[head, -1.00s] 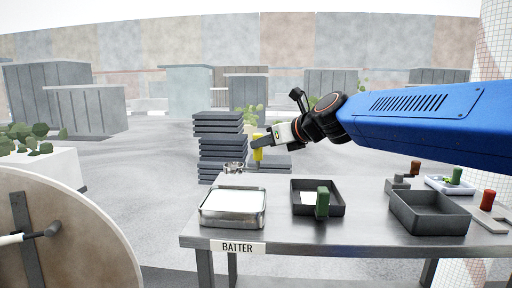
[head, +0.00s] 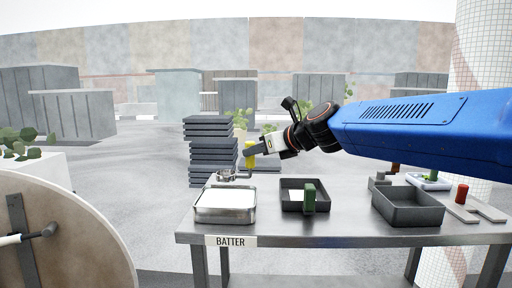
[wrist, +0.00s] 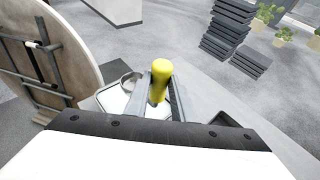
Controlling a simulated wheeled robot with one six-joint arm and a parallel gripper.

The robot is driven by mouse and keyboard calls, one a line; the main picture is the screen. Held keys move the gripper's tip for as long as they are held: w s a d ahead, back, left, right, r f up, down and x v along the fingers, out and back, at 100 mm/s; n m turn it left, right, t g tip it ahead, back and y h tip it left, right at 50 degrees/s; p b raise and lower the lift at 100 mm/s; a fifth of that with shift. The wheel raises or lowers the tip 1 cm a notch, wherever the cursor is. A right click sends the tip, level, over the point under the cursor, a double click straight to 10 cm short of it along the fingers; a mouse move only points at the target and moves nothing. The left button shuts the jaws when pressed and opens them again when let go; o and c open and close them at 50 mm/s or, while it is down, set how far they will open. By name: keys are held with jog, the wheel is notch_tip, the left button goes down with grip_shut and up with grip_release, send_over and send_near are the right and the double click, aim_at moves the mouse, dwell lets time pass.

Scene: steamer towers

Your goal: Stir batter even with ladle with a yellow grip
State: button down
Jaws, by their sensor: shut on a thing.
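The ladle's yellow grip (head: 249,151) is upright between the fingers of my gripper (head: 254,149), which is shut on it. The grip also shows in the wrist view (wrist: 160,78). The ladle's metal bowl (head: 227,175) appears left of and below the grip, just beyond the back edge of the batter pan in the picture; it also shows in the wrist view (wrist: 130,82). I cannot tell its exact height. The metal pan (head: 224,217), behind the BATTER label, holds pale, flat-looking batter (head: 227,198). My gripper partly hides the pan in the wrist view.
On the steel table (head: 340,233) stand a dark tray with a green-handled thing (head: 309,197), an empty dark tray (head: 408,208) and a red-handled thing (head: 462,193). Dark slabs are stacked behind (head: 212,150). A round lid-like disc (head: 75,235) stands at the left.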

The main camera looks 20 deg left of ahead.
jog(key=shift+f, duration=4.75)
jog(key=shift+d, duration=0.1)
jog(key=shift+w+d, duration=0.1)
jog(key=shift+d, duration=0.05)
jog(key=shift+r, duration=0.2)
jog(key=shift+r+h, duration=0.25)
jog(key=shift+h, duration=0.05)
